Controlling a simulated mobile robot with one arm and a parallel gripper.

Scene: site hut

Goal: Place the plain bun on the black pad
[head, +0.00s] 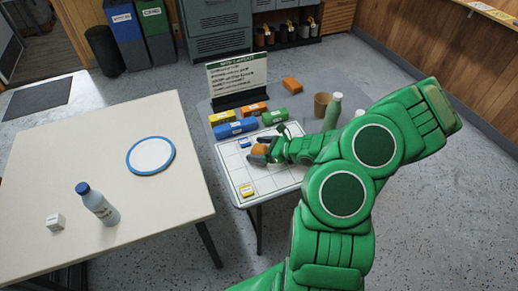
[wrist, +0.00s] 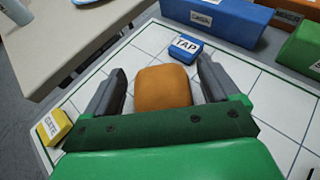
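A rounded orange-brown block (wrist: 163,87), which looks like the bun, sits on a white gridded board (wrist: 95,155). In the wrist view it lies between the two dark fingers of my gripper (wrist: 163,85), with narrow gaps visible on both sides. The fingers are apart and do not appear to press on it. In the head view the bun (head: 259,150) shows as a small orange patch beside my gripper (head: 266,152), low over the board. I cannot make out a black pad on the tables; a dark mat (head: 38,97) lies on the floor at the far left.
A blue TAP block (wrist: 186,48) lies just beyond the bun, and a yellow GATE block (wrist: 55,127) to its left. The cream table (head: 90,150) holds a blue-rimmed plate (head: 151,155).

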